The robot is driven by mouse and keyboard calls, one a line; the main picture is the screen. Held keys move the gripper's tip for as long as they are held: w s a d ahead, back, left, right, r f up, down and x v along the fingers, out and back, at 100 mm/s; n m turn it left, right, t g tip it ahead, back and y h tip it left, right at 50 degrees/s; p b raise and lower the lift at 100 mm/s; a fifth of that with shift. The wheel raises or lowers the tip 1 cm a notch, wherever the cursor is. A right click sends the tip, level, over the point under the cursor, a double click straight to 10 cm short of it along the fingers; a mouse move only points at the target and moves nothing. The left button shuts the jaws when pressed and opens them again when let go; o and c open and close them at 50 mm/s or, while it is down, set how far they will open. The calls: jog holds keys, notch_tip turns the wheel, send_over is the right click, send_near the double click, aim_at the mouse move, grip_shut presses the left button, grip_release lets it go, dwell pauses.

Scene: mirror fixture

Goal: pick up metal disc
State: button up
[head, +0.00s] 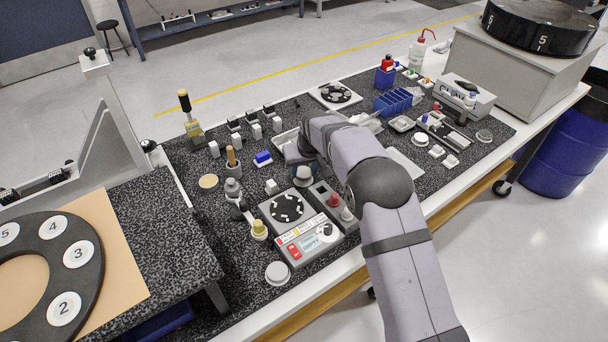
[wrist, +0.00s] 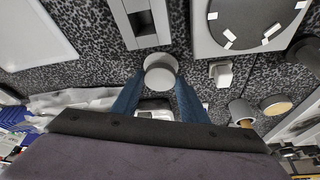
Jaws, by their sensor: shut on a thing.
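My gripper (wrist: 160,84) shows two blue fingers in the wrist view. They are shut on a pale grey round metal disc (wrist: 160,64), one finger at each side. In the head view the disc (head: 303,174) shows as a light round top below my wrist, left of the large arm joint. Much of my gripper is hidden there by my own arm. The gap between the disc and the speckled bench top is hard to judge.
A square plate with a black slotted dial (head: 286,207) and a panel with coloured controls (head: 308,242) stand close in front. A wooden-handled tool in a cup (head: 232,160) and a blue-topped block (head: 263,158) are to the left. Blue racks (head: 393,102) stand behind.

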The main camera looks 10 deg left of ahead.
notch_tip(320, 180, up, 8)
jog(key=b, duration=0.2)
notch_tip(320, 180, up, 9)
jog(key=n+p, duration=0.1)
jog(key=p, duration=0.2)
send_over(304, 174)
jog(key=s+a, duration=0.4)
jog(key=a, duration=0.1)
jog(key=s+d+f, duration=0.1)
jog(key=s+f, duration=0.2)
jog(key=s, duration=0.1)
jog(key=s+d+f+p, duration=0.1)
jog(key=s+d+f, duration=0.1)
jog(key=s+f, duration=0.1)
jog(key=s+d+f+p, duration=0.1)
jog(key=s+f, duration=0.2)
jog(key=s, duration=0.2)
jog(key=shift+d+f, duration=0.2)
jog(key=shift+f, duration=0.1)
jog(key=shift+w+f, duration=0.1)
jog(key=shift+f, duration=0.25)
jog(key=shift+w+a+r+m, duration=0.35)
jog(key=shift+w+a+m, duration=0.15)
jog(key=shift+w+a, duration=0.2)
jog(key=shift+d, duration=0.1)
jog(key=shift+f, duration=0.15)
